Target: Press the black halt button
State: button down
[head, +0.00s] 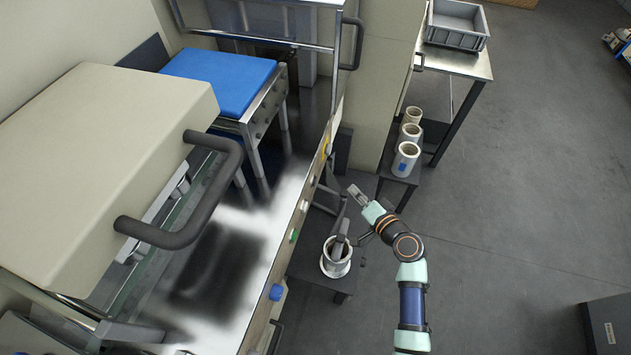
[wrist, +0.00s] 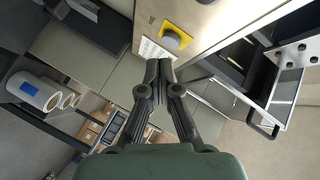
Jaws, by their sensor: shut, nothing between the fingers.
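A round dark grey button on a yellow plate (wrist: 177,34) sits on the machine's front panel in the wrist view. In the head view a small yellow spot (head: 327,148) shows near the far end of that panel, too small to make out its cap. No other clearly black button can be made out. My gripper (head: 354,191) is shut and empty, in front of the panel and to the right of its edge in the head view. In the wrist view my gripper (wrist: 159,64) has its fingertips just below the yellow plate, seemingly apart from the panel.
The panel edge also carries a blue knob (head: 276,292), a green button (head: 293,235) and a white one (head: 304,206). A film roll (head: 336,262) stands beside my arm, and several rolls (head: 405,160) stand on a low dark shelf. Open floor lies to the right.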

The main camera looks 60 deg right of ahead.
aim_at(314, 181)
jog(key=shift+s+d+f, duration=0.2)
jog(key=shift+f, duration=0.05)
jog(key=w+a+p, duration=0.1)
jog(key=w+a, duration=0.1)
jog(key=w, duration=0.6)
jog(key=shift+w+p, duration=0.3)
jog(key=shift+a, duration=0.1)
dwell(1.2)
jog(key=shift+w+a, duration=0.1)
jog(key=shift+w, duration=0.3)
